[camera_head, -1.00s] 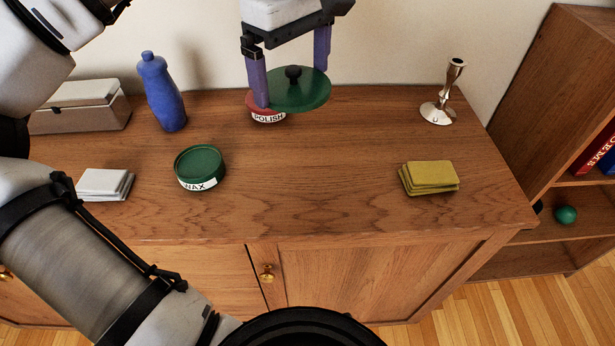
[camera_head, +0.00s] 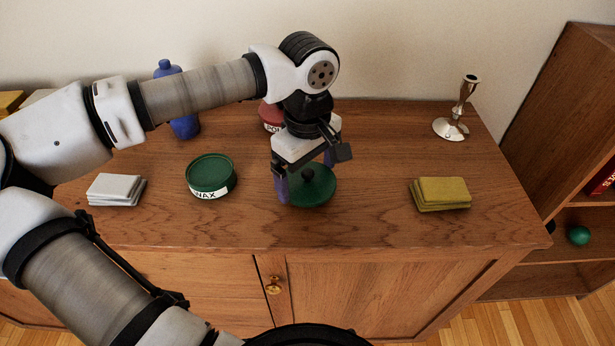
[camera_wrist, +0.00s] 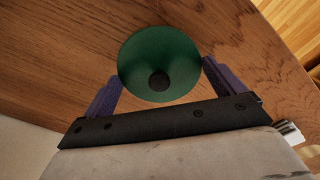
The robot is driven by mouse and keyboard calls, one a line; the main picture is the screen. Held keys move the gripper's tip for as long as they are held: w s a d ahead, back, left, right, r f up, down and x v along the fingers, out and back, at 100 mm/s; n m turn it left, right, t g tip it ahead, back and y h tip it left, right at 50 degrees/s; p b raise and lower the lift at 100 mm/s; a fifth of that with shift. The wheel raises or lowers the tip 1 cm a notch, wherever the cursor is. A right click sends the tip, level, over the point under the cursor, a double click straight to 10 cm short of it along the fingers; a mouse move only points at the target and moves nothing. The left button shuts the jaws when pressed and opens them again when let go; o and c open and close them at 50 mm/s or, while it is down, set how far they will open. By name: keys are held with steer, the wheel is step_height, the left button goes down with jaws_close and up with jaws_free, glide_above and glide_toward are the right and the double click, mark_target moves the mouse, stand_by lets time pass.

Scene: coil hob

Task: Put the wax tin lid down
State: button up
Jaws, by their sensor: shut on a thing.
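The wax tin lid (camera_head: 318,193) is a green disc with a dark knob at its centre. My gripper (camera_head: 304,182) is shut on it, with the purple fingers at opposite sides of the rim. The wrist view also shows the lid (camera_wrist: 150,55) between the fingers, knob facing the camera. The lid is level and low over the middle of the wooden cabinet top (camera_head: 370,215). I cannot tell whether it touches the wood. The green wax tin (camera_head: 211,177) stands to its left, apart from it, with its white label facing front.
The red polish tin (camera_head: 270,113) is behind, partly hidden by my arm. A blue bottle (camera_head: 186,127) stands at back left, white cloths (camera_head: 115,189) at left, yellow cloths (camera_head: 441,193) at right, a candlestick (camera_head: 456,112) at back right. Bare wood lies between lid and yellow cloths.

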mark_target(307, 172)
steer(key=shift+f, duration=1)
steer(key=shift+f, duration=0.2)
steer(key=o, duration=0.6)
steer(key=shift+r, duration=0.1)
steer(key=shift+r, duration=0.1)
step_height(307, 172, up, 12)
steer(key=shift+r, duration=0.1)
